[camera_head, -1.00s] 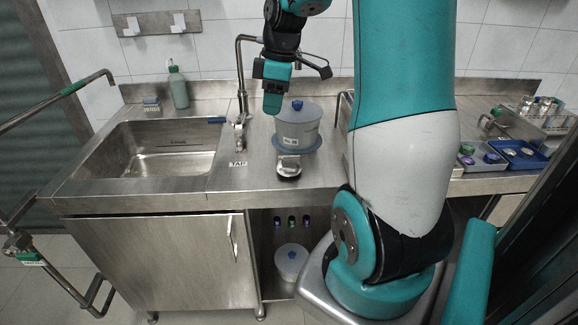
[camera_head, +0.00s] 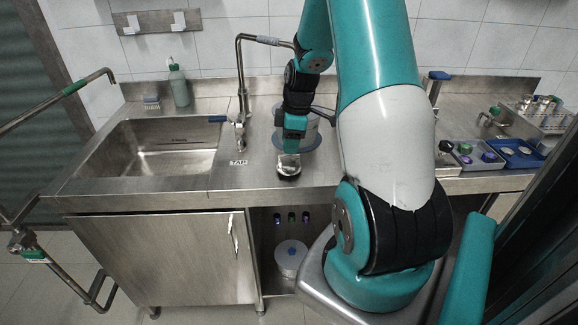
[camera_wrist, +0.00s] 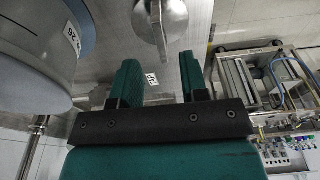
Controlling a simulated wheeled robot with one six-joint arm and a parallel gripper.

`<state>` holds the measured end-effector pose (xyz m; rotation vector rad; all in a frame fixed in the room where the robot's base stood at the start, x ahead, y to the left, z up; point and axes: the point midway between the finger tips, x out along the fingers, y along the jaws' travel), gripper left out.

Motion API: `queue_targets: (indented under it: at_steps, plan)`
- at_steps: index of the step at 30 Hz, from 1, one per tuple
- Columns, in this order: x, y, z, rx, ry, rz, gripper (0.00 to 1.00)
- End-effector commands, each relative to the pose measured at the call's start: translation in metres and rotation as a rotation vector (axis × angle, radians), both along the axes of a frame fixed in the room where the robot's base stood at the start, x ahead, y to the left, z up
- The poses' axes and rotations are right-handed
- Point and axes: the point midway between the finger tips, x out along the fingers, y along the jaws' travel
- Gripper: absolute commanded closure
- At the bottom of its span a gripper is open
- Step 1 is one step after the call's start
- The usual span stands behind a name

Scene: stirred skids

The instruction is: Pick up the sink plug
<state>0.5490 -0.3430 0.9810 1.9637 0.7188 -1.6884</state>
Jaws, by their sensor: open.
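A round metal piece with a raised grip, which looks like the sink plug (camera_head: 288,168), lies on the steel counter near its front edge, right of the sink. In the wrist view the plug (camera_wrist: 161,22) shows at the top as a shiny disc with a narrow grip, partly cut off by the frame edge. My gripper (camera_head: 290,150) is just above and behind it in the head view. In the wrist view my gripper (camera_wrist: 158,72) has its two fingers apart with nothing held between them. The plug lies beyond the fingertips, and I see no contact.
A lidded pot (camera_head: 313,133) stands close behind my gripper and is partly hidden by it; the pot (camera_wrist: 40,45) fills the wrist view's left. A tap (camera_head: 242,95) and sink basin (camera_head: 120,165) are to the left. Blue trays (camera_head: 518,152) sit at the right.

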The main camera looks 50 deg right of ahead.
Motion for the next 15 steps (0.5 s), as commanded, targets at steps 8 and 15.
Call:
queue_targets:
  at_steps: [8, 15]
  plan:
    - [0.0, 0.004, -0.04, 0.004, 0.004, 0.002, 0.59]
    - [0.001, 0.004, -0.048, 0.001, 0.001, 0.0, 0.59]
